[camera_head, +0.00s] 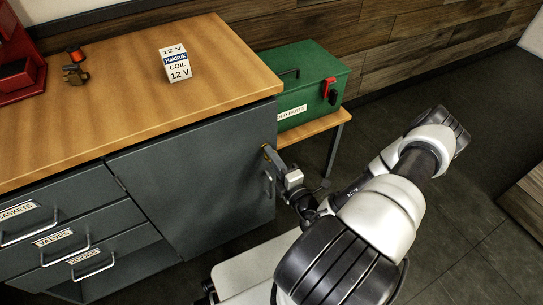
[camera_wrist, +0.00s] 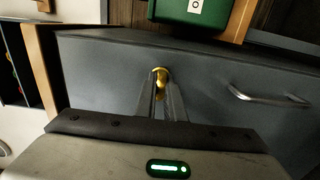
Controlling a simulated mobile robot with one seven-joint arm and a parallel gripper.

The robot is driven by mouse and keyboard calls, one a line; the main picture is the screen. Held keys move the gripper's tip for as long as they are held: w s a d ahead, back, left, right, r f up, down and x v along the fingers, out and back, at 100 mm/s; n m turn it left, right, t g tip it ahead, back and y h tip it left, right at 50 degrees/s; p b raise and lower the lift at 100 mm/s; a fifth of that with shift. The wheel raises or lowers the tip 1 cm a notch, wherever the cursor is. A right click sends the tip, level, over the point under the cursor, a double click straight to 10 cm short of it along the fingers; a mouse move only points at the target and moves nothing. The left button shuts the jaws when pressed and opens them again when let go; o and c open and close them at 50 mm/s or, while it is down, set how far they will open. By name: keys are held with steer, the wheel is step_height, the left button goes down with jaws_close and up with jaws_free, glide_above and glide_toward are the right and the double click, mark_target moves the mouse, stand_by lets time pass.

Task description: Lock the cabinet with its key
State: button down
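The grey cabinet (camera_head: 195,175) has its door closed, with a bar handle (camera_head: 268,183) near the right edge. The handle also shows in the wrist view (camera_wrist: 268,98). A brass-coloured piece (camera_wrist: 159,73) sits at the door's lock, between my fingertips; it also shows in the head view (camera_head: 266,149). My gripper (camera_wrist: 161,88) is at the door face, its fingers close together around this brass piece. The key is mostly hidden between the fingers, and I cannot separate it clearly from the lock.
A green toolbox (camera_head: 310,88) labelled old parts stands on a low wooden side table (camera_head: 322,124) behind the cabinet. A coil box (camera_head: 177,64) and a small brass-and-red part (camera_head: 75,68) are on the worktop. Labelled drawers (camera_head: 75,236) are at left.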

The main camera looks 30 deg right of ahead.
steer(key=shift+r+n+p, duration=0.1)
steer(key=shift+n+p, duration=0.3)
steer(key=n+p, duration=0.3)
steer(key=shift+r+n, duration=0.1)
steer(key=shift+n, duration=0.2)
steer(key=n+p, duration=0.3)
steer(key=n, duration=0.3)
steer(key=n+p, duration=0.2)
steer(key=n, duration=0.2)
steer(key=shift+n+p, duration=0.65)
steer(key=shift+n, duration=0.95)
steer(key=shift+f+n, duration=0.2)
steer(key=shift+n, duration=0.1)
steer(key=c, duration=1.8)
jaws_free()
steer(key=shift+c, duration=0.2)
